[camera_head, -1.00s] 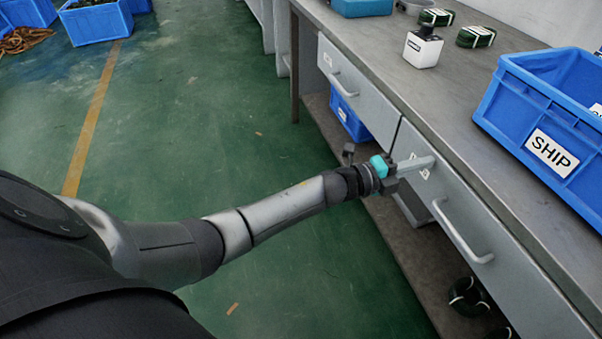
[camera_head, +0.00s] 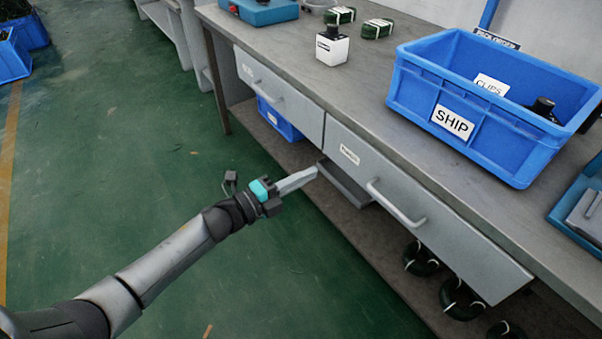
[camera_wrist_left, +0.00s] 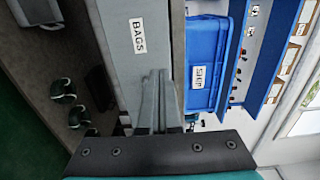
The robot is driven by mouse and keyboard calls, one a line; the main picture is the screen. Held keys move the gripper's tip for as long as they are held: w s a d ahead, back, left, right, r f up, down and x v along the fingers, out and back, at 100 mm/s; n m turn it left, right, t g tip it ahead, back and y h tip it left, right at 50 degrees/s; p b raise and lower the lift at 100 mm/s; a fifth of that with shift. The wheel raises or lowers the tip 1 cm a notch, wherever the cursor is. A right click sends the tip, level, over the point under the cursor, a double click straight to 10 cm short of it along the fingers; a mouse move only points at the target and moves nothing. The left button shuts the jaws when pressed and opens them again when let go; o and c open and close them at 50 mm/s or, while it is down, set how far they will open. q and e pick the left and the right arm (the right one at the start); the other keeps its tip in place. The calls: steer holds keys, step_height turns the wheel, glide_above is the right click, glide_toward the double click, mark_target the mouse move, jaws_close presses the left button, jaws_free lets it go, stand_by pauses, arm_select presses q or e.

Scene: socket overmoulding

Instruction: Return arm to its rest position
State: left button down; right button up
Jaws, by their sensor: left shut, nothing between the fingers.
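My left gripper (camera_head: 298,180) is shut and empty in the head view, at the end of my left arm, which comes in from the lower left. Its fingers point right, towards the bench drawer fronts, and look apart from the handles. The left wrist view shows the closed fingers (camera_wrist_left: 158,100) in front of a grey drawer front (camera_wrist_left: 130,70) labelled BAGS. My right gripper does not show in either view.
The grey bench (camera_head: 370,100) has two closed drawers with handles, the nearer handle (camera_head: 396,204) right of my gripper. A blue SHIP bin (camera_head: 410,92) stands on top. Coiled cables (camera_head: 460,298) lie on the lower shelf. The green floor (camera_head: 130,150) left of the bench is clear.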

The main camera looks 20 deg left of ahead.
arm_select(q)
steer(key=shift+s+a, duration=0.3)
steer(key=shift+s, duration=0.1)
